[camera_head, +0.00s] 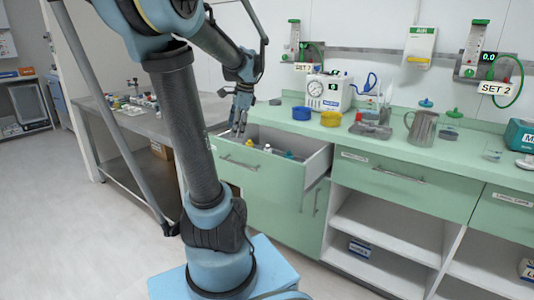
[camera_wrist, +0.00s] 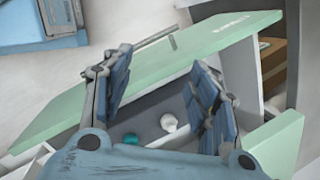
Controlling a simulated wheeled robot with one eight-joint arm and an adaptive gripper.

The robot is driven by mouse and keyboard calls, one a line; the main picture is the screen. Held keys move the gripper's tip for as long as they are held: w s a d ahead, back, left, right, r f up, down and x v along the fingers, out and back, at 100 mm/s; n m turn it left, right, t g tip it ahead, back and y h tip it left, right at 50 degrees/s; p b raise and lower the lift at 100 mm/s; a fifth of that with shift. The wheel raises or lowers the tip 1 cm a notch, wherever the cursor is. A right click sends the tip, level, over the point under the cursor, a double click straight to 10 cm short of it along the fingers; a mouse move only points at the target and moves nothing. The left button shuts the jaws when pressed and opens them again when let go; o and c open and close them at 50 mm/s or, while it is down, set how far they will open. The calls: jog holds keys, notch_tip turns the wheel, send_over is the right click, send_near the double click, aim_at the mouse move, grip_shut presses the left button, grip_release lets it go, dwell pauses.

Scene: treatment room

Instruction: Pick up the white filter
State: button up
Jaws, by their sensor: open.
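A small rounded white item (camera_wrist: 168,122), which may be the white filter, lies in the open drawer (camera_head: 318,163) and shows between my fingers in the wrist view. A teal item (camera_wrist: 131,139) lies close to it. In the head view, small pale items (camera_head: 267,148) and a blue-teal one (camera_head: 289,155) sit in the drawer; I cannot tell which is the filter. My gripper (camera_head: 238,130) is above the left part of the drawer, pointing down. In the wrist view, my gripper (camera_wrist: 160,90) is open with nothing between the fingers.
The green counter (camera_head: 395,150) above carries a blue bowl (camera_head: 301,113), a yellow bowl (camera_head: 330,119), a white device (camera_head: 328,92) and a grey jug (camera_head: 422,127). A metal table (camera_head: 185,112) stands to the left. The drawer's front and side walls stand around the items.

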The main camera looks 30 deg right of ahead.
jog(key=w+d+r+m, duration=0.15)
jog(key=d+m, duration=0.45)
jog(key=d, duration=0.7)
jog(key=m+t, duration=0.1)
jog(key=m, duration=0.3)
send_near(268, 146)
jog(key=x, duration=0.5)
jog(key=shift+w+f, duration=0.15)
jog(key=shift+w, duration=0.05)
jog(key=shift+w+x, duration=0.2)
jog(key=shift+x, duration=2.45)
jog(key=shift+d, duration=0.15)
jog(key=c, duration=0.9)
